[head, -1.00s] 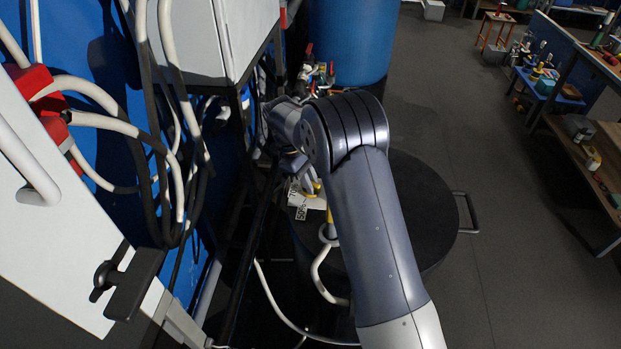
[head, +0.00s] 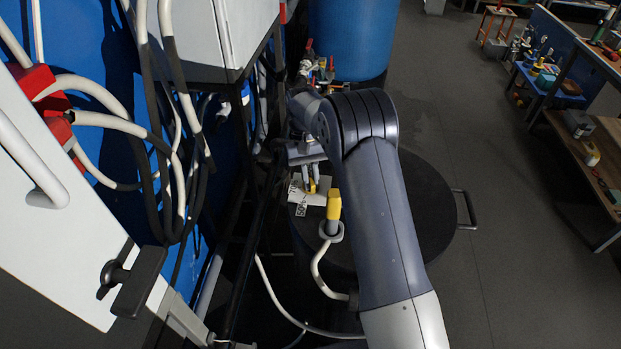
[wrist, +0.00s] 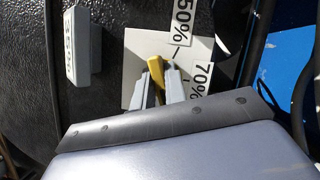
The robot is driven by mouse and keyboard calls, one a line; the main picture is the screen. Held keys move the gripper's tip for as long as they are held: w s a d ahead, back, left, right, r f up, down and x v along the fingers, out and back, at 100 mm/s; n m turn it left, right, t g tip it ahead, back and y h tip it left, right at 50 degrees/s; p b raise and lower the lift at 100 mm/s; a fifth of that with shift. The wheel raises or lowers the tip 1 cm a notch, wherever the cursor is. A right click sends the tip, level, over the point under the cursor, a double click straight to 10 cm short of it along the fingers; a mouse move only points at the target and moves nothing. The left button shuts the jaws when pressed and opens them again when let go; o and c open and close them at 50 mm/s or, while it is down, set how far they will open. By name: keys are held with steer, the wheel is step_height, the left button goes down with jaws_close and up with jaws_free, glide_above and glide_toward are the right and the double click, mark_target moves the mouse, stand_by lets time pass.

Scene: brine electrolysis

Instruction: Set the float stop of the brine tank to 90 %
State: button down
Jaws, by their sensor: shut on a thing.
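The float stop is a small yellow piece (wrist: 156,68) on a white scale plate (wrist: 133,55) on the dark brine tank (head: 420,205). The plate carries a 50% label (wrist: 184,18) and a 70% label (wrist: 203,80). No 90% label shows in the wrist view; my gripper body covers the lower part. My gripper (wrist: 157,82) is at the plate with its two pale fingers on either side of the yellow piece, shut on it. In the head view my gripper (head: 311,187) points down at the plate, beside the tank's left edge.
A yellow-ended fitting (head: 334,205) on a white hose stands just right of my gripper. A white box with marks (wrist: 82,48) sits left of the plate. A black frame bar (head: 250,240) and hanging cables (head: 160,130) are on the left.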

steer(key=shift+m, duration=0.4)
steer(key=c, duration=1.4)
jaws_free()
steer(key=shift+c, duration=0.2)
steer(key=d+v, duration=0.1)
steer(key=v, duration=0.9)
steer(key=shift+w+a+r+b, duration=0.2)
steer(key=shift+a+r+b, duration=0.1)
steer(key=shift+r+b, duration=0.15)
steer(key=shift+f, duration=0.1)
steer(key=x, duration=0.5)
steer(key=p+x, duration=0.1)
steer(key=x, duration=0.5)
steer(key=shift+a, duration=0.25)
